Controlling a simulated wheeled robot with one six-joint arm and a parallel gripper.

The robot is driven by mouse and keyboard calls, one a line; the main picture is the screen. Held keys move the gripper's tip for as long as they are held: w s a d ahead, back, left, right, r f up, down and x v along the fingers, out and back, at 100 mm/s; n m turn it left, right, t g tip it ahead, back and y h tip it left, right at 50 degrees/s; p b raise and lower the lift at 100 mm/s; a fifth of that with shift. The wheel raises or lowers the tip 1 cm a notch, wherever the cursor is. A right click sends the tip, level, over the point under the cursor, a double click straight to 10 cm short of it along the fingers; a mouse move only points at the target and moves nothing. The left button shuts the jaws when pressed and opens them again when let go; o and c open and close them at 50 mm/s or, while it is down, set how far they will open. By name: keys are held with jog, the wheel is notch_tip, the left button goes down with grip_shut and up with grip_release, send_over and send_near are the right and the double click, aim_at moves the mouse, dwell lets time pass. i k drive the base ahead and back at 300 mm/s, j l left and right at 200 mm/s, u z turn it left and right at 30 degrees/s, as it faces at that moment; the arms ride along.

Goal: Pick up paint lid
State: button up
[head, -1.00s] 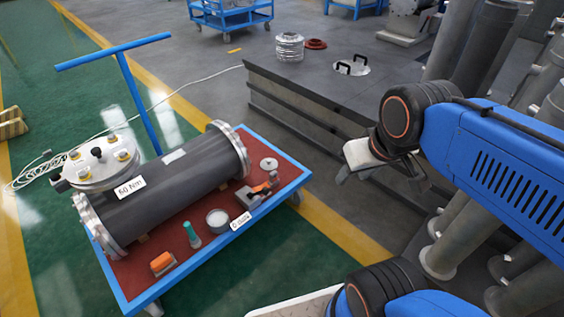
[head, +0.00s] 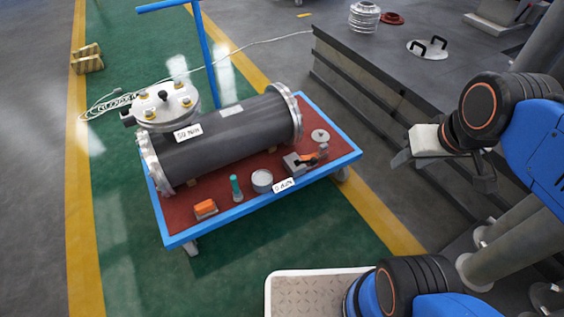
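A small round grey disc (head: 320,136), which looks like the paint lid, lies at the right end of the cart's red top. A small open-looking round tin (head: 262,181) stands near the cart's front edge, to the left of the disc. My gripper (head: 442,170) is at the right, held in the air off the cart's right side. Its two fingers are apart with nothing visible between them. It is well clear of the disc and the tin.
The blue-rimmed cart (head: 258,206) carries a dark flanged cylinder (head: 225,135), a flanged cover (head: 165,105), a green-capped bottle (head: 236,188), an orange block (head: 205,208) and a grey-orange tool (head: 305,158). A dark platform (head: 390,70) stands behind.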

aim_at(319, 136)
jog(key=i+l+u, duration=0.85)
jog(key=l, duration=0.15)
jog(key=k+j, duration=0.05)
jog(key=k, duration=0.05)
